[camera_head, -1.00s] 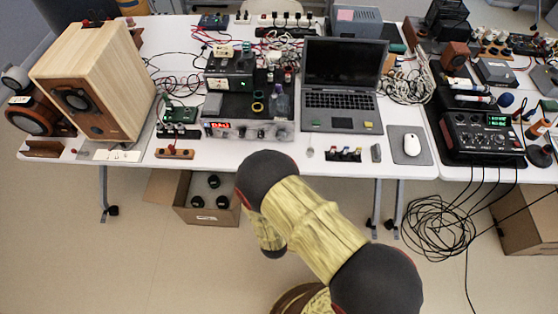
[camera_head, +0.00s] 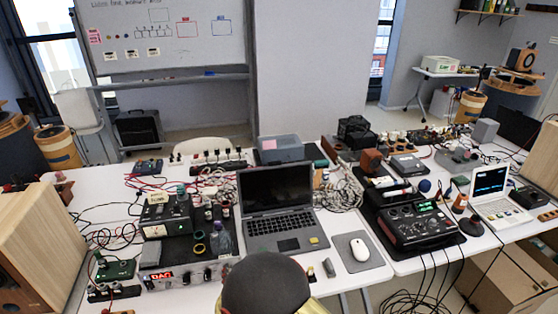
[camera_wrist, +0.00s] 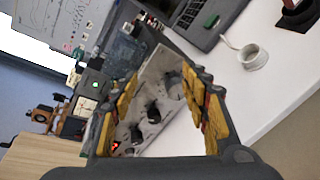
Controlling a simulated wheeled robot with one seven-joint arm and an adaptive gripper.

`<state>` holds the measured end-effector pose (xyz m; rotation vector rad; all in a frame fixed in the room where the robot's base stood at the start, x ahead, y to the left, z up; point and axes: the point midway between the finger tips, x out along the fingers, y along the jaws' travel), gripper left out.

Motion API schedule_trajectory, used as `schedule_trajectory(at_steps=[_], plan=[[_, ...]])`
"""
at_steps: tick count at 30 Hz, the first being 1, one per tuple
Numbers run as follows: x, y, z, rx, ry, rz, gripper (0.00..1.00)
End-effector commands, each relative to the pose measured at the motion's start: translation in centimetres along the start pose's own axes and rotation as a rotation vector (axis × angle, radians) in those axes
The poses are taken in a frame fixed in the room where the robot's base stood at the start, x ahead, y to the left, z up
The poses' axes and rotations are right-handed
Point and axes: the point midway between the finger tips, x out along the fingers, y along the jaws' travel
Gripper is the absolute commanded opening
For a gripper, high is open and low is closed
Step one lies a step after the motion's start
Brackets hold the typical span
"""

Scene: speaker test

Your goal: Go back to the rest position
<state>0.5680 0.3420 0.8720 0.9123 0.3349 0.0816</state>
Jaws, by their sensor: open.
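My gripper (camera_wrist: 163,78) shows in the wrist view with its two yellow and dark fingers spread apart and nothing held between them. Beyond the fingers is the grey front panel (camera_wrist: 158,95) of a device with dark knobs; I cannot tell the exact gap to it. In the head view only a dark rounded joint of my arm shows at the bottom centre, in front of the table edge. The gripper is not visible there.
A white table holds a laptop (camera_head: 277,200), a mouse (camera_head: 359,249) on a grey pad, a black mixer (camera_head: 414,224) and several cables. A wooden speaker (camera_head: 38,245) stands at left. A whiteboard (camera_head: 165,38) is behind. A small white cup (camera_wrist: 252,58) shows in the wrist view.

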Motion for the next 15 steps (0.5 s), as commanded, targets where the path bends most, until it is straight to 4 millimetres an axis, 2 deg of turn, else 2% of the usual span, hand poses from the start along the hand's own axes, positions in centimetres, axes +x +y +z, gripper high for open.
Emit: schedule_trajectory(at_steps=[1,4,7,11,15], plan=[[0.5,1.5,2.4,0.121,0.017,-0.024,0.46],[0.7,3.7,6.0,0.366,0.067,-0.088,0.46],[-0.1,5.4,9.9,0.597,0.104,-0.158,0.46],[-2.6,7.0,15.1,0.876,0.127,-0.259,0.46],[-7.0,7.8,20.4,1.153,0.112,-0.379,0.46]])
